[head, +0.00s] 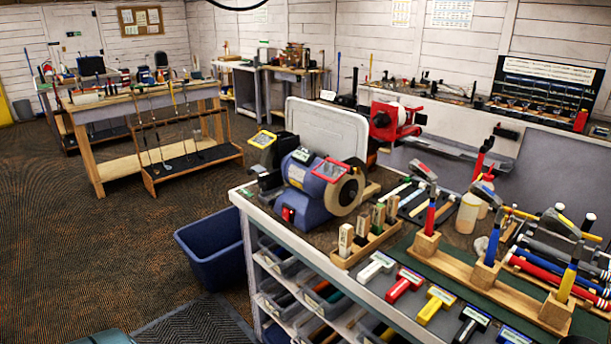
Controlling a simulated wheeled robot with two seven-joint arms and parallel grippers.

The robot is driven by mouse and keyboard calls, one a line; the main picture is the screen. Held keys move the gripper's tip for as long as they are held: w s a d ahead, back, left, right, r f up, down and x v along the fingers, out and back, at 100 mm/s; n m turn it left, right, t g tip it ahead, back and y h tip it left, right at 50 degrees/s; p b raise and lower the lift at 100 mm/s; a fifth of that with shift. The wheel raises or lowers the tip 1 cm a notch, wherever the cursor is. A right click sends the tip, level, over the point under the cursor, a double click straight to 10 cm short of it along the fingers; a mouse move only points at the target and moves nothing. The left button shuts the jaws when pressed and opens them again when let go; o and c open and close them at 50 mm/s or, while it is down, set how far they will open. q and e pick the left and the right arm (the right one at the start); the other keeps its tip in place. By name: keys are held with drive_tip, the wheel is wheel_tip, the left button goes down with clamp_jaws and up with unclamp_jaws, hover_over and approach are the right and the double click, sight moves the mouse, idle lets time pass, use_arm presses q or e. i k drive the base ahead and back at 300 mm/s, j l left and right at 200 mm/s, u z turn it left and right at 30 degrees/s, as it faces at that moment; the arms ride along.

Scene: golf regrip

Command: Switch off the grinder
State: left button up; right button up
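The blue bench grinder (313,202) stands on the near left part of the workbench. A tan wheel (345,191) shows on its right side. A yellow-framed eye shield (263,139) and a red-framed one (330,171) sit above its two ends. A small red part, which looks like the switch (288,214), is low on the front of its base. I cannot tell its position or whether the wheel turns. Neither of my grippers is in view.
A wooden block holder (366,244) stands just right of the grinder. Several coloured hammers and clubs crowd the bench's right side. A pale upright panel (327,128) is behind the grinder. A blue bin (213,248) stands on the floor left of the bench; floor farther left is clear.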

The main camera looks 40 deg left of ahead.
sight(285, 212)
drive_tip(key=i, duration=0.45)
drive_tip(key=u, duration=1.55)
